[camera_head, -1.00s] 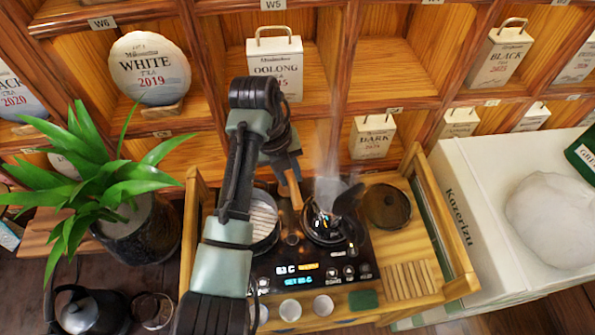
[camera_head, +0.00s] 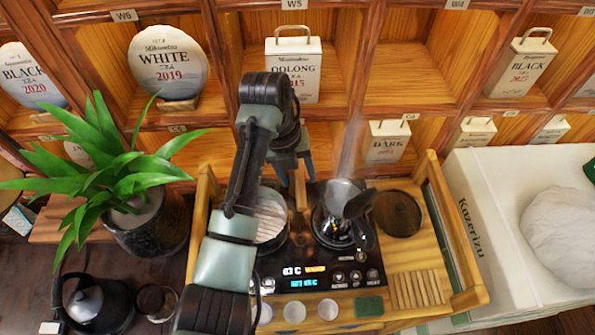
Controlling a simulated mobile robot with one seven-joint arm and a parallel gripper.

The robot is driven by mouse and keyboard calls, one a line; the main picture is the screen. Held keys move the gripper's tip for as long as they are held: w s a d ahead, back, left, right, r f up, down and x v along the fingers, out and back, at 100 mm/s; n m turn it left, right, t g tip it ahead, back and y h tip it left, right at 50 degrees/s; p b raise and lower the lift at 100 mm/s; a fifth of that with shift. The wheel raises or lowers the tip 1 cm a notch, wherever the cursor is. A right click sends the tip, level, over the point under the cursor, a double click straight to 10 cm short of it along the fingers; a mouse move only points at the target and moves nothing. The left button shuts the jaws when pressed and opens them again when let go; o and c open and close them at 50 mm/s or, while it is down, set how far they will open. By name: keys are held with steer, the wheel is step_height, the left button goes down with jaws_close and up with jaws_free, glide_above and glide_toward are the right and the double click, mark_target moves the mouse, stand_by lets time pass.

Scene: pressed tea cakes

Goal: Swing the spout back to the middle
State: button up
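A narrow brown upright piece (camera_head: 300,195), which I take to be the spout, stands between the two hobs of the black tea stove (camera_head: 300,255). It looks near vertical, and its upper part is partly hidden by my gripper. My gripper (camera_head: 295,180) is just above and behind the stove, its two fingers pointing down and spread apart around or beside the brown piece. I cannot tell whether they touch it. My arm covers part of the left hob.
A round dark lid (camera_head: 397,213) lies on the wooden tray (camera_head: 465,290). Small cups (camera_head: 295,311) and a green sponge (camera_head: 368,306) stand in front.

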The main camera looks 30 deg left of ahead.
steer(key=shift+a+r, duration=0.1)
steer(key=shift+r, duration=0.4)
step_height(320, 180, up, 12)
steer(key=s+a+p, duration=0.1)
steer(key=a+p, duration=0.1)
steer(key=p, duration=0.1)
steer(key=shift+s+f, duration=0.2)
steer(key=shift+s, duration=0.05)
